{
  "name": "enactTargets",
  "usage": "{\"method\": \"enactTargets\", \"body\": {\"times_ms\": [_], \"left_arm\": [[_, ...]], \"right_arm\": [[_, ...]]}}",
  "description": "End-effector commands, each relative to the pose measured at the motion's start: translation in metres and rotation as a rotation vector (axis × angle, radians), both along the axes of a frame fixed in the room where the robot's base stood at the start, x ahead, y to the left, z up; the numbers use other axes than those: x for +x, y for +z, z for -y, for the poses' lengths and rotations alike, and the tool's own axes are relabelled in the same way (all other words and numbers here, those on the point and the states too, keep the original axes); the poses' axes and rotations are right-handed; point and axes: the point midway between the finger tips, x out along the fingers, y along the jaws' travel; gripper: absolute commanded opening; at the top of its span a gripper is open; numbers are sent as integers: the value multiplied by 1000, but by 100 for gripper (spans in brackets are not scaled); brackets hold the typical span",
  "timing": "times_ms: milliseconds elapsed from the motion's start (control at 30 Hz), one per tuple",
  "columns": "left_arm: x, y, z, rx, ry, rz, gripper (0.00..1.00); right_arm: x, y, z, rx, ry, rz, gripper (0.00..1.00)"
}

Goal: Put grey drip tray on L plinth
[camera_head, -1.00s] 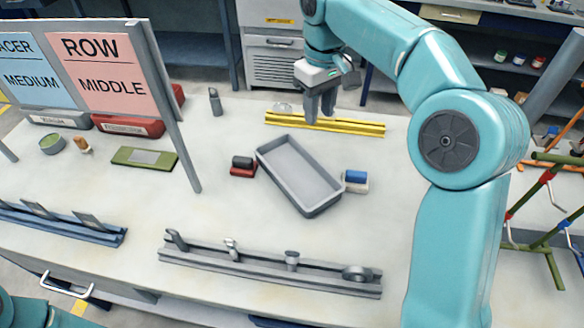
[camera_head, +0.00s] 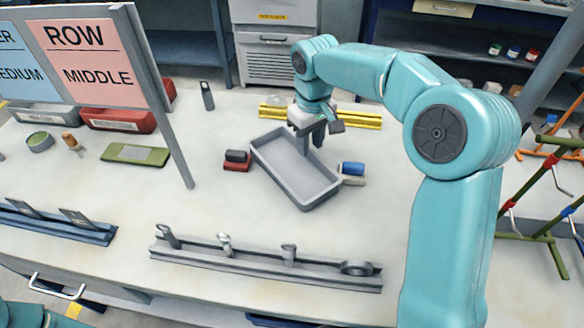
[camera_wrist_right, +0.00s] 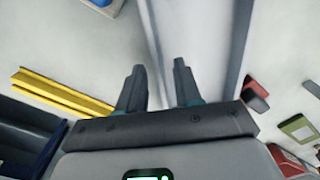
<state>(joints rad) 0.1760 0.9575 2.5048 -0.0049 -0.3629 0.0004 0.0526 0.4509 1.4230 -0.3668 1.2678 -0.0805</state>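The grey drip tray (camera_head: 322,196) is a shallow, empty, long rectangular tray lying at an angle on the worktop. I cannot tell whether a fingertip touches the tray. No plinth marked L can be made out. My left gripper is out of the head view; only a piece of teal arm shows at the lower left.
A red-and-black block (camera_head: 236,166) and a blue-and-white block (camera_head: 352,169) flank the tray. A yellow rail (camera_head: 350,119) lies behind it. A grey rail with several upright pieces (camera_head: 215,257) lies in front. A ROW MIDDLE sign (camera_head: 92,62) stands left.

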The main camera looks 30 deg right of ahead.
Motion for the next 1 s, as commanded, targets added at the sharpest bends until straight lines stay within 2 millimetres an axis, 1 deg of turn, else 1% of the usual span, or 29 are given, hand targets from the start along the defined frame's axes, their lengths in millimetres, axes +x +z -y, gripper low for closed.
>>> {"method": "enactTargets", "body": {"times_ms": [33,100,200,300,467,567,600,900,1000], "left_arm": [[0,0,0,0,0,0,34],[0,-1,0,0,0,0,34],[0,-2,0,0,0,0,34],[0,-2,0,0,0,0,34],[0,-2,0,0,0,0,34],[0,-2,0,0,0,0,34],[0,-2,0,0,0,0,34],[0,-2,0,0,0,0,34],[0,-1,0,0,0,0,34]], "right_arm": [[2,-10,1,-1,0,-5,34],[3,-22,2,-1,0,-5,34],[3,-32,1,0,0,-2,34],[3,-35,1,0,0,-1,34],[3,-35,1,0,0,-1,34],[3,-35,1,0,0,-1,5],[3,-35,1,0,0,-1,0],[3,-34,1,0,0,0,0],[3,-26,1,0,-1,3,0]]}}
